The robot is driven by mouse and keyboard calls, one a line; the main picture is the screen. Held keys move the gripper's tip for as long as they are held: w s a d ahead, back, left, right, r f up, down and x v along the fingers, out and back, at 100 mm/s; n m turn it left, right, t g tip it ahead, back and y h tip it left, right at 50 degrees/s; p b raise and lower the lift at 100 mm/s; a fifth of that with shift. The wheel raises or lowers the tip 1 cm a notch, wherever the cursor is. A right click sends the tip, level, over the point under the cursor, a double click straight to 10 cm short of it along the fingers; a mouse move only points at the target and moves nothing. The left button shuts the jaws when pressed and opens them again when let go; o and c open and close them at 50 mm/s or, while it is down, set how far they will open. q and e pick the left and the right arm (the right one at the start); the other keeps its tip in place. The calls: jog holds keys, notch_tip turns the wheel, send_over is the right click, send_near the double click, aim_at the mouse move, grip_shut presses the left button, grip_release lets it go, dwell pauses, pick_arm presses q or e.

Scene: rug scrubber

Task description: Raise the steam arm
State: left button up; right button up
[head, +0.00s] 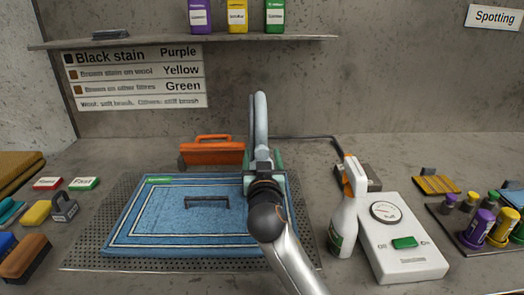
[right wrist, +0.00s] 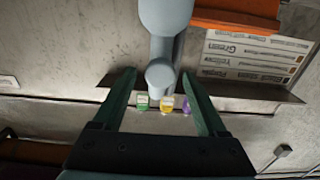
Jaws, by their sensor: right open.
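The steam arm seems to be the grey curved pipe (head: 260,115) that stands upright behind the blue rug (head: 185,225). In the right wrist view the grey pipe (right wrist: 162,75) runs between the two green fingers. My right gripper (head: 262,162) is open, with a finger on each side of the pipe; it also shows in the right wrist view (right wrist: 158,85). I cannot tell whether a finger touches the pipe. My gripper and arm hide the lower pipe and part of the rug. My left gripper is not in view.
A spray bottle (head: 345,215) and a white control box (head: 402,235) with a dial stand close right of my arm. An orange tool (head: 212,150) lies behind the rug. Brushes (head: 27,257) are at left, small bottles (head: 480,228) at right. A shelf (head: 180,42) hangs above.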

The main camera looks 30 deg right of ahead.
jog(key=shift+w+d, duration=0.15)
jog(key=shift+w, duration=0.1)
grip_shut()
dwell(0.7)
dwell(0.8)
